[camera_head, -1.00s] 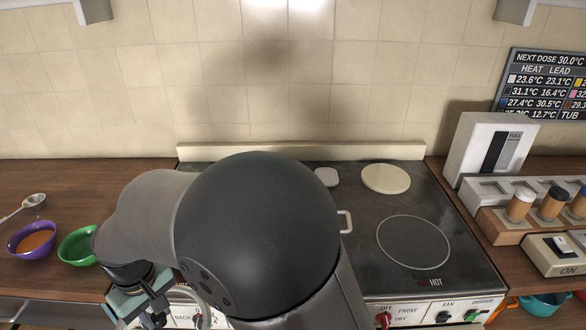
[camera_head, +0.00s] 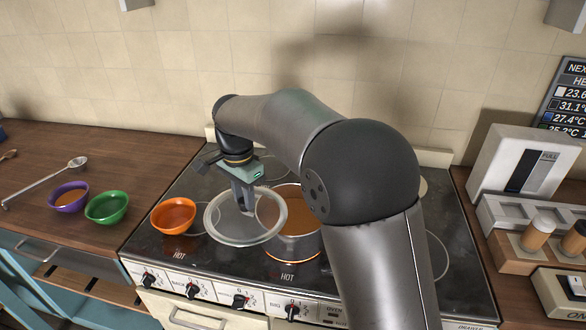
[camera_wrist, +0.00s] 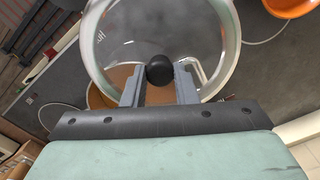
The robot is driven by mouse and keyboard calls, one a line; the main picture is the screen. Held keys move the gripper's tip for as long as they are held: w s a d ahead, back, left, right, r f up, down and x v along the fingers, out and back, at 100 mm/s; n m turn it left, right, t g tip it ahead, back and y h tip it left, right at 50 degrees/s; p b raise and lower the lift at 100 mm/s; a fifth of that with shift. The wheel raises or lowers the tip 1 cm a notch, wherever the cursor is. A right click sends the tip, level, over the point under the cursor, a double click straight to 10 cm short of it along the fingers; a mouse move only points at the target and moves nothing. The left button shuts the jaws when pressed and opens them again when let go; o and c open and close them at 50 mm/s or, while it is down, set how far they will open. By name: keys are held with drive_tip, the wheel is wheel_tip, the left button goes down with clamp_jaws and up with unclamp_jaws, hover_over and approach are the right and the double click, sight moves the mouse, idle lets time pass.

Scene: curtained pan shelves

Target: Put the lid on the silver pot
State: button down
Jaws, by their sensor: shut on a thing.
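A glass lid (camera_head: 246,216) with a pale rim hangs tilted over the stove, left of and partly in front of the silver pot (camera_head: 293,245). The pot holds brown liquid and stands on a hob marked HOT. My gripper (camera_head: 243,200) is above the lid and shut on its knob. In the wrist view, the lid (camera_wrist: 205,50) fills the upper middle, with its black knob (camera_wrist: 160,70) between my fingers (camera_wrist: 158,88). Part of the pot's brown contents shows through and beside the lid. The pot's right side is hidden by my arm.
An orange bowl (camera_head: 173,216) stands on the stove left of the lid. A green bowl (camera_head: 107,207), a purple bowl (camera_head: 69,197) and a ladle (camera_head: 45,182) are on the wooden counter. A pale dispenser (camera_head: 520,165) and a rack with shakers (camera_head: 537,235) stand at right.

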drive_tip(key=w+d+r+m, duration=0.1)
drive_tip(key=w+d+m, duration=0.1)
drive_tip(key=d, duration=0.3)
drive_tip(key=w+d+r+m, duration=0.2)
drive_tip(key=w+d+m, duration=0.1)
drive_tip(key=d, duration=0.3)
drive_tip(key=shift+w+d+m+p, duration=0.3)
drive_tip(key=shift+m+p, duration=0.1)
drive_tip(key=shift+m, duration=0.5)
drive_tip(key=shift+a+r, duration=0.1)
drive_tip(key=shift+f+b, duration=1.25)
drive_tip(key=shift+f, duration=1.15)
drive_tip(key=shift+f+b, duration=0.35)
drive_tip(key=shift+f, duration=0.3)
drive_tip(key=c, duration=1.1)
unclamp_jaws()
wheel_tip(320, 180, up, 17)
drive_tip(key=shift+r, duration=0.2)
